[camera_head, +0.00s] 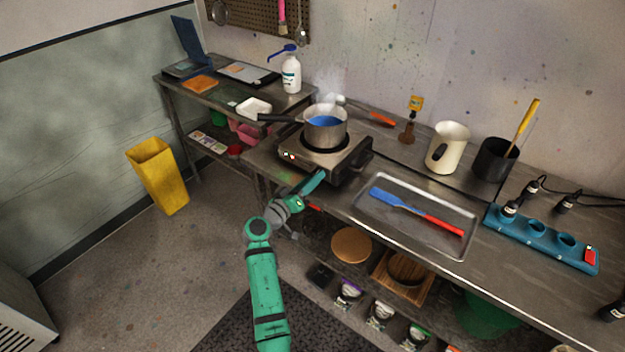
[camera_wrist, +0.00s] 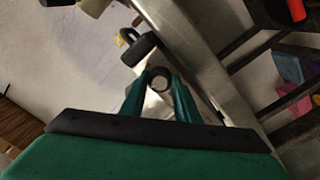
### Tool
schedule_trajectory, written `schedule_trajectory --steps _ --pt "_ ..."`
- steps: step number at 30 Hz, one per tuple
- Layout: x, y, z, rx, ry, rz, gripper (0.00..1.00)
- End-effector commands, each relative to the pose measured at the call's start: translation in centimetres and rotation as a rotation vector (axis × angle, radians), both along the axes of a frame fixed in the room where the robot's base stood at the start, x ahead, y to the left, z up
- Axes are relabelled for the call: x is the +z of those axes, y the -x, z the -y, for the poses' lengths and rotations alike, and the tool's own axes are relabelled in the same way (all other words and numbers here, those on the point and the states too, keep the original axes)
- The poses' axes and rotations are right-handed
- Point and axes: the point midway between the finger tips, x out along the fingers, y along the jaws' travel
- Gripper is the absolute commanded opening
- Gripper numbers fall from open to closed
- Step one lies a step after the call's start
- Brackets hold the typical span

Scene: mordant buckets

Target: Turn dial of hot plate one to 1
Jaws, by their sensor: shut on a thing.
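A steel hot plate (camera_head: 313,162) stands on the bench, with small lights on its front. A steel pot (camera_head: 325,137) with blue liquid sits on it and steams; its dark handle points left. My gripper (camera_head: 320,177) is at the lower front of the hot plate. In the wrist view the two green fingers of my gripper (camera_wrist: 160,88) are shut on a small round dark dial (camera_wrist: 160,76), one finger on each side. My gripper hides the dial in the head view. I cannot read the dial's marking.
A metal tray (camera_head: 362,214) with a blue and red spatula (camera_head: 415,209) lies right of the hot plate. A teal power strip (camera_head: 545,243) is farther right. A white jug (camera_head: 446,148) and dark pot (camera_head: 493,160) stand behind. A yellow bin (camera_head: 158,176) stands left.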

Motion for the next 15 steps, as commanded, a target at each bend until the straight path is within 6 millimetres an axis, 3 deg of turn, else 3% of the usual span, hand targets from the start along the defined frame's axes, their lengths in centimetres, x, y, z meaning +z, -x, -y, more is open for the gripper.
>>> schedule_trajectory --steps 15 --pt "0.12 -0.13 -0.21 0.006 0.397 -0.286 0.06"
